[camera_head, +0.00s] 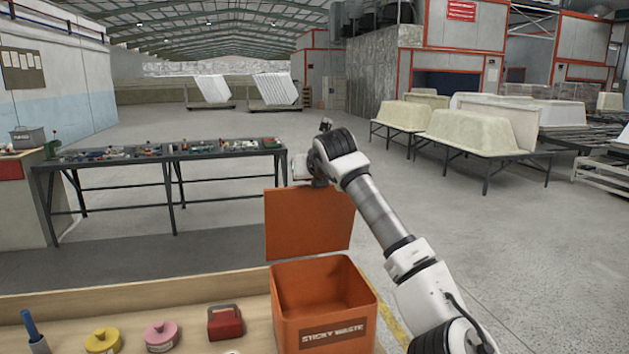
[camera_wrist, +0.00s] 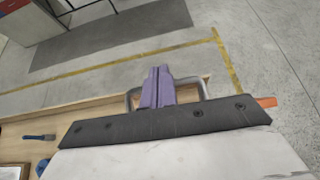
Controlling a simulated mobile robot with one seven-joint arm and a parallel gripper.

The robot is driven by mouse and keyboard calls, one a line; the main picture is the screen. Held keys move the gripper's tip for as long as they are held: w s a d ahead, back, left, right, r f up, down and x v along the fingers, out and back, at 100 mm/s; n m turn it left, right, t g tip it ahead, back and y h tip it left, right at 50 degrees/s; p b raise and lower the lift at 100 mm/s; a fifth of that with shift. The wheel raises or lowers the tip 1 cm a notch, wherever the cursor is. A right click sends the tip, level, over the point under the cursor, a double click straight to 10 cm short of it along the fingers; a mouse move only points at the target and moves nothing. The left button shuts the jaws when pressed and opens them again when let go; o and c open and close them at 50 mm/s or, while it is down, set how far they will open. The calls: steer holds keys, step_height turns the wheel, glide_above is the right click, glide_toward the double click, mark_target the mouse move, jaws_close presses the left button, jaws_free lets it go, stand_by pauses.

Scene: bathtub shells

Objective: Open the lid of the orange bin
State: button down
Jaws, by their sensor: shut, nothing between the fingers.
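The orange bin (camera_head: 290,325), labelled "STICKY WASTE", stands on the wooden surface in the head view. Its top is open and its inside shows. Its orange lid (camera_head: 300,222) stands raised, nearly upright, along the bin's far edge. My arm reaches past the right side of the bin, and its hand is at the lid's top edge. In the wrist view my gripper (camera_wrist: 158,78) has its purple fingers shut together with nothing between them. A small orange edge (camera_wrist: 266,102), probably the lid, shows behind the hand. The fingertips are hidden in the head view.
On the wooden bench (camera_head: 150,284) left of the bin are a red box (camera_head: 225,323), a pink tin (camera_head: 161,336), a yellow tin (camera_head: 102,341) and a blue-handled tool (camera_head: 33,330). A tool table (camera_head: 165,155) stands beyond. The floor behind the bin is clear.

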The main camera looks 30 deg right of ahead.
steer(key=shift+w+d, duration=0.1)
steer(key=shift+w, duration=0.4)
steer(key=shift+r, duration=0.1)
